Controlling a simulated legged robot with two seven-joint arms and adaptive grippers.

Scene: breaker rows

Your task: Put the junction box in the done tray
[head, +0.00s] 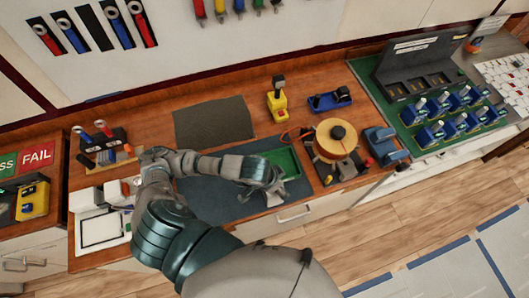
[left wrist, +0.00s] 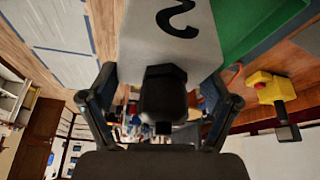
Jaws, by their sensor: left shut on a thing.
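My left gripper (head: 264,182) is over the dark work mat, at the near left edge of a green tray (head: 291,157). A pale grey box (head: 275,198), apparently the junction box, shows just under its fingers, mostly hidden by the hand. In the left wrist view the box (left wrist: 200,50) bears a black "2" and a black hexagonal fitting (left wrist: 164,95). My left gripper's fingers (left wrist: 162,78) stand on either side of the fitting, shut on the box. The green tray (left wrist: 245,25) is right beside the box there; whether they touch I cannot tell. My right gripper is out of view.
Right of the tray stand a cable spool (head: 336,138) and a blue tool (head: 386,145). Behind are a yellow switch box (head: 277,105) and a blue device (head: 330,101). A grey mat (head: 213,120) lies clear at the back. A breaker board (head: 410,115) is far right.

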